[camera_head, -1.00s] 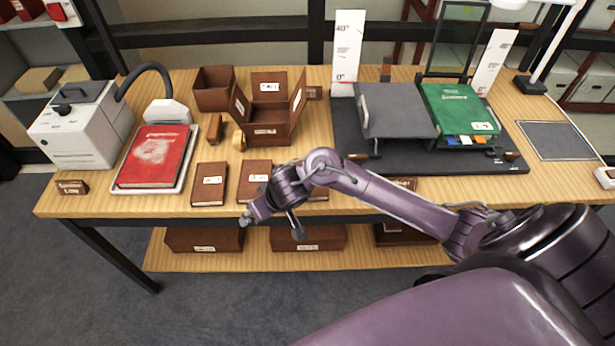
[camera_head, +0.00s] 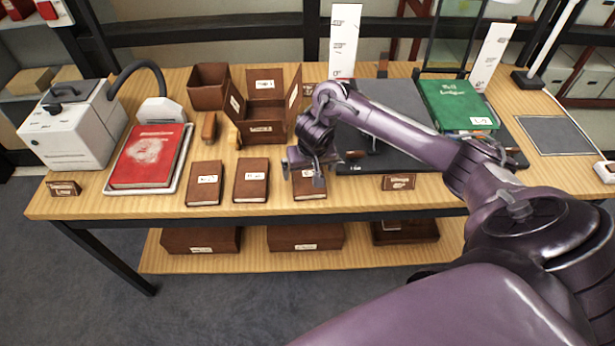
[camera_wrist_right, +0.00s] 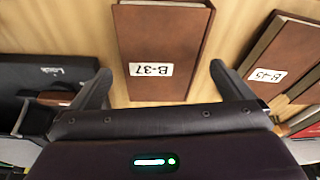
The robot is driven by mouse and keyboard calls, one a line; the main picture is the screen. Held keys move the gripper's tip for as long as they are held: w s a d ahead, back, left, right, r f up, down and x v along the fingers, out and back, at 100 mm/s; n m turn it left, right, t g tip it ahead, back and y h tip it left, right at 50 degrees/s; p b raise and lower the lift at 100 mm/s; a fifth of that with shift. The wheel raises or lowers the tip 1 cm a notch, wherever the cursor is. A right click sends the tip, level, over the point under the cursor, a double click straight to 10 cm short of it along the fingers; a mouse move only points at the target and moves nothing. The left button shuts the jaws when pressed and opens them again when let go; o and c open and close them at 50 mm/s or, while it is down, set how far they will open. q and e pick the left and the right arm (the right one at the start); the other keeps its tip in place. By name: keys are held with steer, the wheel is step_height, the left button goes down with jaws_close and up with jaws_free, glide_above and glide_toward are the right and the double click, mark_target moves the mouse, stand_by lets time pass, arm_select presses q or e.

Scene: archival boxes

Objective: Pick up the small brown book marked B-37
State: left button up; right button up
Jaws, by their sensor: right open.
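The small brown book marked B-37 (camera_wrist_right: 165,40) lies flat on the wooden table, its white label readable in the right wrist view. In the head view it is the rightmost of the small brown books in the front row, partly hidden by my right gripper (camera_head: 306,180). The right gripper is open and empty above the book's front part. In the right wrist view its two fingers (camera_wrist_right: 160,75) stand apart, one on each side of the book, with the label between them. I cannot tell the exact height of the fingertips. My left gripper is not in view.
A brown book marked B-45 (camera_wrist_right: 270,65) lies beside it, the middle book (camera_head: 251,182) in the head view. Another brown book (camera_head: 204,187) is further left. An open brown box (camera_head: 265,112) stands behind. A dark platform (camera_head: 440,157) with a green book (camera_head: 455,103) is to the right.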

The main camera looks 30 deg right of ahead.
steer(key=shift+x, duration=1.25)
steer(key=c, duration=1)
steer(key=shift+w+r, duration=0.1)
steer(key=shift+r, duration=0.05)
